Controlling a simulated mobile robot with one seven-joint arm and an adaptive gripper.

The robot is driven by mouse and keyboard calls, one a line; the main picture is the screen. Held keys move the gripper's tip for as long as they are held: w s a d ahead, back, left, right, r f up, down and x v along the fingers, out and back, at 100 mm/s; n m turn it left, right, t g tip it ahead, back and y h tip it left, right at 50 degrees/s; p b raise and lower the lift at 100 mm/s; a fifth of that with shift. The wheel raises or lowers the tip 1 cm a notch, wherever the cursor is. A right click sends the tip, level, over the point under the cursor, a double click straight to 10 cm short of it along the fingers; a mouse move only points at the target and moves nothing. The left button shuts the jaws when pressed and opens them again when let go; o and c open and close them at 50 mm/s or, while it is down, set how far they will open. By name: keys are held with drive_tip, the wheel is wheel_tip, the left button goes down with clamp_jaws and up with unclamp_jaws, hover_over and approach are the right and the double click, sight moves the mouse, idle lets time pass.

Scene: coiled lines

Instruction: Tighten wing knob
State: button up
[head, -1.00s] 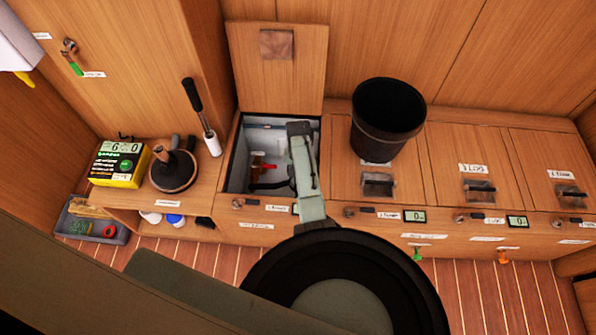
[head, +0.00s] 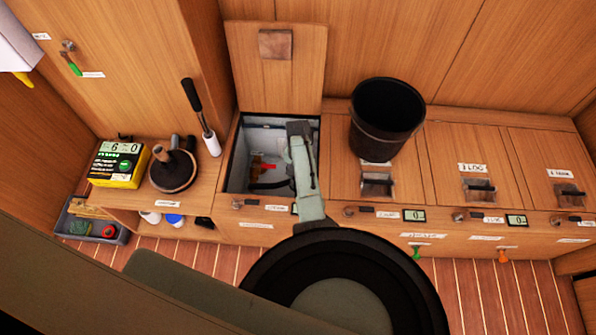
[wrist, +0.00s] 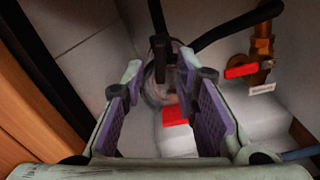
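My gripper (wrist: 160,78) is open, its two purple-padded fingers apart. Ahead of and between the fingertips is a round, clear or greyish fitting (wrist: 154,92) with a dark upright piece (wrist: 160,50) on top, which looks like the wing knob; I cannot tell its exact shape. I see no clear contact between the fingers and it. In the head view my arm reaches down into the open locker (head: 233,170), and the arm hides the fingertips and the knob.
A brass valve with a red handle (wrist: 240,71) sits to the right; it also shows in the head view (head: 262,166). Black hoses (wrist: 230,25) run above. A red-and-white object (wrist: 178,135) lies below. A black bucket (head: 388,118) stands right of the locker.

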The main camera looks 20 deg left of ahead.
wheel_tip(320, 180, up, 12)
idle(0.7)
idle(0.4)
